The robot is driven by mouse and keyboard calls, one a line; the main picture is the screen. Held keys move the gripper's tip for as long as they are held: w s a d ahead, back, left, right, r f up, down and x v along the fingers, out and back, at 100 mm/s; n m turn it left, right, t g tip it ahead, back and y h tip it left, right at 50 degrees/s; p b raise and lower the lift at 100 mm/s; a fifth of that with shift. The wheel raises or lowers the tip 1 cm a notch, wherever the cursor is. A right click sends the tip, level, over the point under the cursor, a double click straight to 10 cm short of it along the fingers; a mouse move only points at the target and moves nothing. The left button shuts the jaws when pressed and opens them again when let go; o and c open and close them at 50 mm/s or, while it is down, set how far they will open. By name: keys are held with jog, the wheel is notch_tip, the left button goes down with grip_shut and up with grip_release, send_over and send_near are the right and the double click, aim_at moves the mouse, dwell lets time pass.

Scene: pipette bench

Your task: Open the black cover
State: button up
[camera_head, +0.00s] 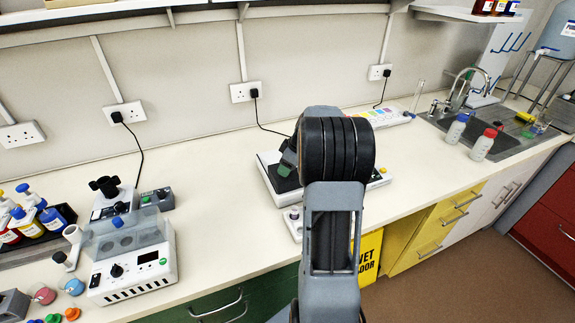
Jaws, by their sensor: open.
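A low white device (264,160) stands on the bench in the middle, largely hidden behind my arm. A dark flat part (283,182) shows on its top; it may be the black cover, but I cannot tell whether it is shut or raised. My arm stands in front of the device and blocks the view of it. A small grey and green piece shows just left of my arm, over the device; I cannot tell whether it belongs to my wrist. The jaws of my gripper are hidden behind my arm.
A white centrifuge-like machine (138,276) with a clear lid stands at the left, beside a bottle rack (22,250) and small coloured caps. Two wash bottles stand by the sink (488,137) at the right. The bench (222,185) is clear between the two machines.

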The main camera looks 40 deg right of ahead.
jog(key=shift+c, duration=0.5)
grip_shut()
jog(key=shift+w, duration=0.1)
